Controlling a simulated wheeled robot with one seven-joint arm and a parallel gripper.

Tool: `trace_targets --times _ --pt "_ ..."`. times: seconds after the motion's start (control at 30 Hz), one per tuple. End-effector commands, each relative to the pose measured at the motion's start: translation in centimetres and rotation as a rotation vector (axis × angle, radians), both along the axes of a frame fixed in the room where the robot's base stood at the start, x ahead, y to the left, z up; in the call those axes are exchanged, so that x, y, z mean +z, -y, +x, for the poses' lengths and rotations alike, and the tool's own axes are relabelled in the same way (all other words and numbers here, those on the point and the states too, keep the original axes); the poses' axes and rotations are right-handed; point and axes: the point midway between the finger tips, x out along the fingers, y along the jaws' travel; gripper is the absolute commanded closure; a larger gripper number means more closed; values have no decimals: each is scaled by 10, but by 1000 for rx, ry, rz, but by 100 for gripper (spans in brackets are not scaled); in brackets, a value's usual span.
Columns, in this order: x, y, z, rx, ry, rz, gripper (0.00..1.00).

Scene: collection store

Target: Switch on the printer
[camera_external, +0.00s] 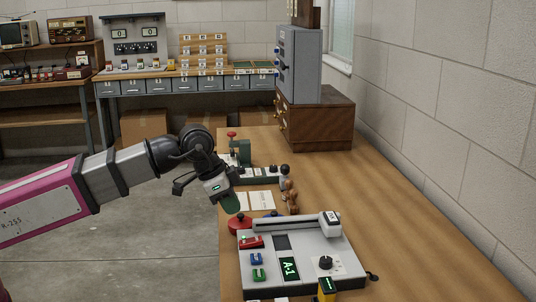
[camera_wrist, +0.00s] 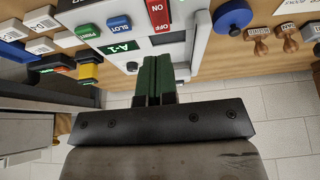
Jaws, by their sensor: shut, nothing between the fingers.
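The printer (camera_external: 312,240) is a pale grey box on the wooden table, with a green-lit A-1 display (camera_external: 289,268) and a black knob. Its red switch (camera_external: 250,241) is at the far left of its top. In the wrist view the red switch (camera_wrist: 158,12) shows ON and OFF lettering, near the blue SLOT key (camera_wrist: 119,25) and a green key (camera_wrist: 87,32). I cannot tell the switch's position. My gripper (camera_external: 231,204) is shut and empty, left of and above the printer's far end. Its green fingers (camera_wrist: 155,75) point towards the printer, apart from the red switch.
A wooden drawer cabinet (camera_external: 315,120) stands farther back. The table's right side is clear.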

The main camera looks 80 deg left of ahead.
Motion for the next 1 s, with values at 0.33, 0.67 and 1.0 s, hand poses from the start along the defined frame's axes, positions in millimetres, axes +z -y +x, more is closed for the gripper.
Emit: trace_targets --times 0.33,0.67,1.0 --pt "37 0 -26 0 1 0 100" --pt "46 0 -31 0 0 0 100" --pt "39 4 -32 -5 -11 -6 100"
